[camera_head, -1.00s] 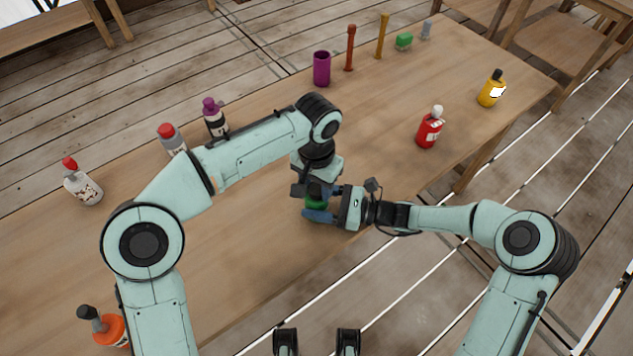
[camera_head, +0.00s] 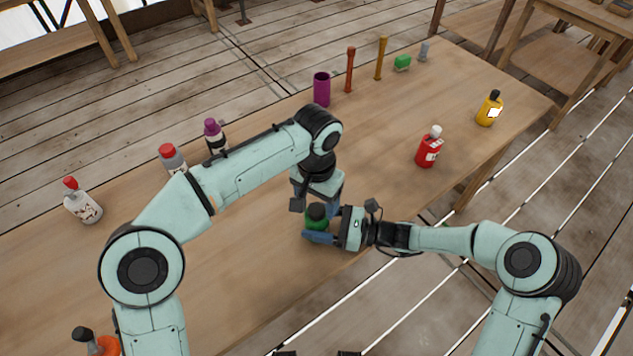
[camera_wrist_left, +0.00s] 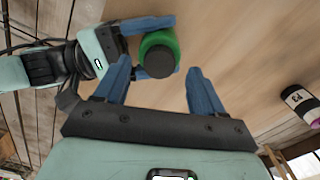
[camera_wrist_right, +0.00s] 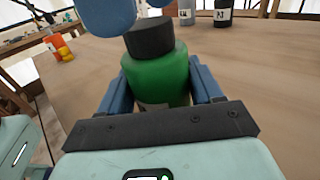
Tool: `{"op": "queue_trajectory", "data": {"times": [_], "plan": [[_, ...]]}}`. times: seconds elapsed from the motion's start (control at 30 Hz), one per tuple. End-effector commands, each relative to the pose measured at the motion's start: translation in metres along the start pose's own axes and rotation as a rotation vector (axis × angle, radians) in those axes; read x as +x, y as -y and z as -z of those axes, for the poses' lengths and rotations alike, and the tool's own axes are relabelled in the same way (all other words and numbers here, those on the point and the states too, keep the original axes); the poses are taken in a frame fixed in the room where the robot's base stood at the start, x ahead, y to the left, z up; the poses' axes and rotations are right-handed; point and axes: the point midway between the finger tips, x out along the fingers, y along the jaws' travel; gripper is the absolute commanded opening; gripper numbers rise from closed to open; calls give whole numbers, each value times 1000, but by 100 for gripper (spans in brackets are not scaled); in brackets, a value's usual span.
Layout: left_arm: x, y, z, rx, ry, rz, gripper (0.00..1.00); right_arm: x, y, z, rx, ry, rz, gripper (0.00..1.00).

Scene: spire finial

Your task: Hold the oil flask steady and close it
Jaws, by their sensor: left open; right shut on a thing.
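The oil flask is a green bottle (camera_head: 316,222) with a dark cap (camera_head: 317,210) on its top, standing upright near the table's front edge. My right gripper (camera_head: 322,234) is shut around its body; in the right wrist view the blue fingers flank the green flask (camera_wrist_right: 160,80) and the dark cap (camera_wrist_right: 150,37) sits on it. My left gripper (camera_wrist_left: 158,88) is open above the flask, its fingers apart; its fingertips (camera_wrist_right: 125,12) show at the top of the right wrist view, close to the cap. In the left wrist view the cap (camera_wrist_left: 159,61) lies between and beyond the fingertips.
On the table (camera_head: 240,260) stand a red bottle (camera_head: 428,150), a yellow bottle (camera_head: 489,109), a purple cup (camera_head: 321,89), a purple-capped bottle (camera_head: 214,137), a red-capped grey bottle (camera_head: 172,158), a white bottle (camera_head: 84,206) and an orange bottle (camera_head: 105,345).

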Motion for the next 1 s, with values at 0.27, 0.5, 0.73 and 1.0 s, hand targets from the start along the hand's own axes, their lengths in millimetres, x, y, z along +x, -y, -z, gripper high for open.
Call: {"op": "queue_trajectory", "data": {"times": [0.27,0.5,0.73,1.0], "plan": [[-63,-2,1,1,-5,-2,69,0,0,0,0,0,0,0],[-93,-1,0,1,-1,-1,69,0,0,0,0,0,0,0],[-98,0,0,0,1,-1,69,0,0,0,0,0,0,0],[-98,0,0,0,1,-1,69,0,0,0,0,0,0,94]]}}
